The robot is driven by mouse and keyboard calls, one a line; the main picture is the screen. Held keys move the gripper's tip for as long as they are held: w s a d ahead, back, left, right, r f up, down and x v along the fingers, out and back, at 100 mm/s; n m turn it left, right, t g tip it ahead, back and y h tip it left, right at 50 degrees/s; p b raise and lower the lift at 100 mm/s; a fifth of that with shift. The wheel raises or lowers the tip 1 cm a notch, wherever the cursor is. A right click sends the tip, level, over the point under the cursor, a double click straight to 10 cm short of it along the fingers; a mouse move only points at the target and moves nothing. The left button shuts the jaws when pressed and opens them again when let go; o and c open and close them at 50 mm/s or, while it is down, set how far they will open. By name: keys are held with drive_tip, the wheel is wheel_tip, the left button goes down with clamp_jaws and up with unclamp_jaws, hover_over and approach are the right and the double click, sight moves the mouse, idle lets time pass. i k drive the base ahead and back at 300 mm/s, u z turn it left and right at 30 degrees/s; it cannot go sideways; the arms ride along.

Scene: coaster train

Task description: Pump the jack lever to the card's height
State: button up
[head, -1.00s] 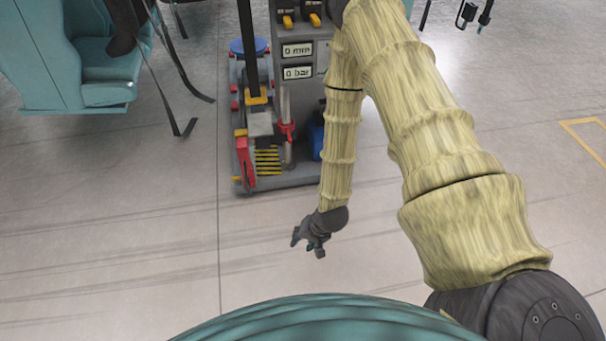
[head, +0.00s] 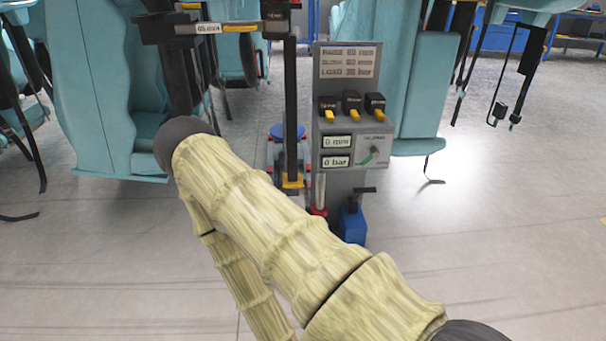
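The card (head: 348,62) is a pale plate of small text at the top of a grey control stand; its lines are too blurred to read surely. Below are a "0 mm" display (head: 338,142) and a "0 bar" display (head: 336,161). Three yellow levers (head: 354,115) with black labels sit in a row above the displays; I cannot read which one is the jack's. A blue unit (head: 352,228) with a dark top bar stands low by the post.
A dial with a green pointer (head: 371,155) is right of the displays. A dark vertical mast (head: 290,110) stands left of the stand. Teal coaster seats (head: 115,95) with hanging black straps flank both sides. The floor at right is open.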

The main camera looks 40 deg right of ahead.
sight(361, 191)
drive_tip(key=u, duration=1.2)
drive_tip(key=k, duration=1.25)
drive_tip(key=z, duration=1.95)
drive_tip(key=i, duration=0.35)
drive_tip(key=z, duration=0.1)
